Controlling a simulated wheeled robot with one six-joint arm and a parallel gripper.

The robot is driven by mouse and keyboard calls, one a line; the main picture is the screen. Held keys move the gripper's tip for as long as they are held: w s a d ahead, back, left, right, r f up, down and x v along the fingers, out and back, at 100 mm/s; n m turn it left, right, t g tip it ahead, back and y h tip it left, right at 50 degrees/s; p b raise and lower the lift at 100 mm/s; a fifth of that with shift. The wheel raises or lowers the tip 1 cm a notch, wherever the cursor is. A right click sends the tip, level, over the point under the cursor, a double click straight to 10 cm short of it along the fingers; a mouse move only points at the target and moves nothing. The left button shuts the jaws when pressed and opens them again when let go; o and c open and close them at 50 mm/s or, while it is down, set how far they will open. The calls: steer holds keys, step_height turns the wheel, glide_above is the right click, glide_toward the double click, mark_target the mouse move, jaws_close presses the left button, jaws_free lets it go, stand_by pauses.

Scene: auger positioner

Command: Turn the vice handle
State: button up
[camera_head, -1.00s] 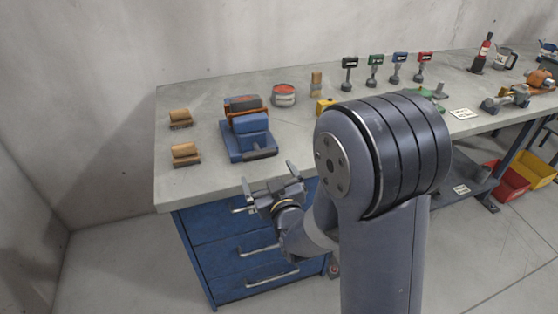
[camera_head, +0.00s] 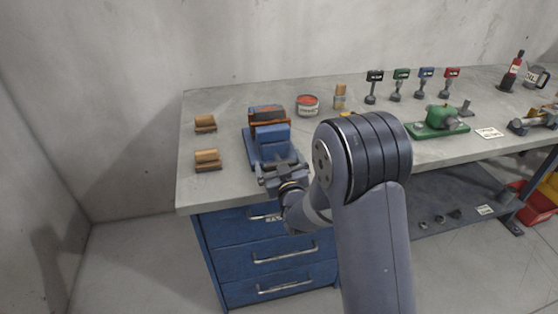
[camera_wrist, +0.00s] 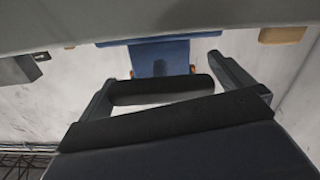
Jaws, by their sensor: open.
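The vice (camera_head: 273,137) is blue with orange and dark parts and stands near the front edge of the workbench. Its blue body (camera_wrist: 160,58) also shows beyond my fingers in the wrist view. My gripper (camera_head: 282,168) is open at the front end of the vice, close to the bench edge, and covers that end in the head view. In the wrist view a dark bar (camera_wrist: 160,90) lies between my two spread fingers. It may be the vice handle, but I cannot tell for sure, nor whether a finger touches it.
Wooden pieces (camera_head: 207,160) lie on the workbench (camera_head: 225,185) to the left of the vice. A round red-topped tin (camera_head: 307,105) stands behind it to the right. A green machine (camera_head: 438,120) is farther right. Blue drawers (camera_head: 270,250) with protruding handles are below.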

steer(key=shift+w, duration=0.1)
steer(key=shift+c, duration=0.2)
steer(key=c, duration=0.6)
steer(key=shift+f+m+b, duration=0.15)
steer(key=shift+m+b, duration=0.15)
steer(key=shift+b, duration=0.4)
steer(key=shift+b, duration=0.45)
steer(key=m+b, duration=0.3)
steer(key=b, duration=0.2)
steer(key=shift+f, duration=0.15)
steer(key=m+b, duration=0.4)
steer(key=b, duration=0.2)
steer(key=shift+m, duration=0.3)
steer(key=shift+r+m+b, duration=0.25)
steer(key=shift+m+b, duration=0.95)
